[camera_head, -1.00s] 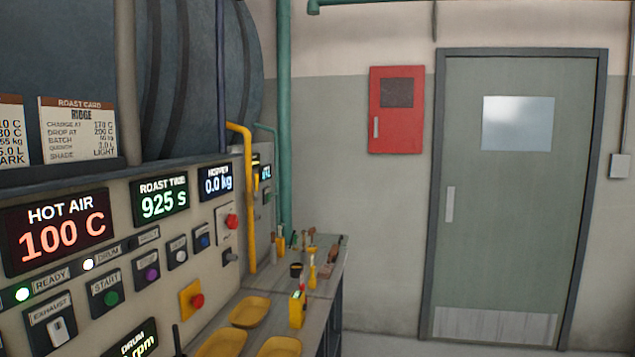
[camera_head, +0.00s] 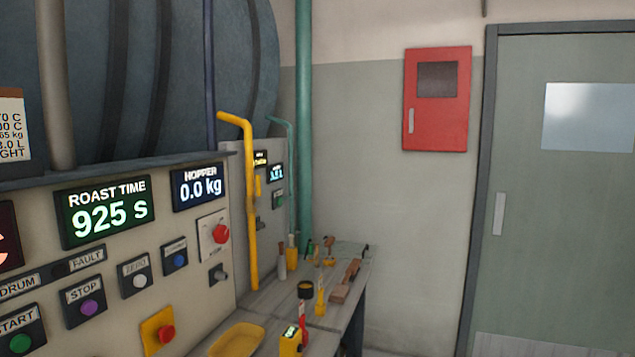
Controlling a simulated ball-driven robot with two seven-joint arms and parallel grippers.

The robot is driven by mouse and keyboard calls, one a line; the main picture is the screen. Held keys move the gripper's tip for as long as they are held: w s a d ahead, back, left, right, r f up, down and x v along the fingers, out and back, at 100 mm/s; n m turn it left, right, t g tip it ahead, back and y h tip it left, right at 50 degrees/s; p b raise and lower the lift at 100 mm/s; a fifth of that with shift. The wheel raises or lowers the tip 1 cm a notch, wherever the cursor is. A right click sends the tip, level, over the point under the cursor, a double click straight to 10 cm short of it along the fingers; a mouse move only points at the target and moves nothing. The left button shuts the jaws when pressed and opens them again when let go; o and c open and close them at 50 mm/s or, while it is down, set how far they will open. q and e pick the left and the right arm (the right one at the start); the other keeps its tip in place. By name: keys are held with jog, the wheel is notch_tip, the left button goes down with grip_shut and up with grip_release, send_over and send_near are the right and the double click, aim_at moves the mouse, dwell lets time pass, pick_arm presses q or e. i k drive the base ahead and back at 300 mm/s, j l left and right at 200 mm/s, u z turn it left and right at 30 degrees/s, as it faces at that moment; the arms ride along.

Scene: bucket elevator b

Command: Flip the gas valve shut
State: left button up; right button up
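A yellow pipe (camera_head: 249,200) rises from the workbench beside the control panel and bends left at its top. A small yellow part (camera_head: 257,186) shows just right of the pipe on a farther grey panel (camera_head: 268,165); I cannot tell whether it is the gas valve's handle. No valve can be made out clearly. Neither of my grippers is in view.
The control panel (camera_head: 110,270) with displays and buttons fills the left. A workbench (camera_head: 325,310) holds a yellow tray (camera_head: 237,340) and several tools. A red wall cabinet (camera_head: 437,100) and grey door (camera_head: 560,190) stand right. Floor before the door is barely visible.

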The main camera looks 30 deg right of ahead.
aim_at(258, 186)
jog(key=i+l, duration=0.15)
jog(key=l, duration=0.25)
jog(key=i+l, duration=0.15)
jog(key=l, duration=0.25)
jog(key=i+l+z, duration=0.1)
jog(key=l, duration=0.25)
jog(key=i+l, duration=0.25)
jog(key=l, duration=0.15)
